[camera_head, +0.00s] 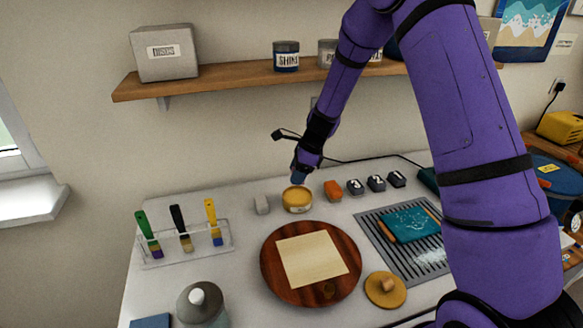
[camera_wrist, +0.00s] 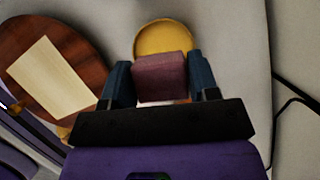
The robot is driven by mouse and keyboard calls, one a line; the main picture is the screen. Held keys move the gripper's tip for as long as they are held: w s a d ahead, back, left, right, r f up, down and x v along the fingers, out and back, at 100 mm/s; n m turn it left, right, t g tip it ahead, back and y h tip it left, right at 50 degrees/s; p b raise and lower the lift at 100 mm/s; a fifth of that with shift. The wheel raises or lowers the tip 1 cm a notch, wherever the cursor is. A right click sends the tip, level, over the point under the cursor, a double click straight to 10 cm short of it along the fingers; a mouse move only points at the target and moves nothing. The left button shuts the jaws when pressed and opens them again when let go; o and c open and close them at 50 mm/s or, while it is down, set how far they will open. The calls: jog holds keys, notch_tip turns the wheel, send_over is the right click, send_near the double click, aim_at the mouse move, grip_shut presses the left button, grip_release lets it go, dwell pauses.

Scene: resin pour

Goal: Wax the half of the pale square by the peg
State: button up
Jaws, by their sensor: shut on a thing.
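The pale square (camera_head: 312,258) lies on a round dark wooden board (camera_head: 275,275) in the middle of the bench. A small brown peg (camera_head: 329,290) stands on the board by the square's near edge. An open round tin of yellow wax (camera_head: 297,199) stands behind the board. My gripper (camera_head: 299,176) points down over the tin. In the wrist view my gripper (camera_wrist: 160,80) is shut on a mauve block (camera_wrist: 161,77), with a finger on each side. The yellow wax (camera_wrist: 162,38) shows just beyond it. Whether the block touches the wax cannot be told.
A grey block (camera_head: 262,205) and an orange block (camera_head: 333,190) flank the tin; numbered grey blocks (camera_head: 376,184) stand further right. A wooden-knobbed lid (camera_head: 385,290) and slatted tray (camera_head: 385,215) are at right.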

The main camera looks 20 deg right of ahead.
aim_at(293, 197)
jog(key=shift+f, duration=2.8)
jog(key=shift+s+f, duration=0.1)
jog(key=shift+f, duration=0.45)
jog(key=shift+r, duration=3.55)
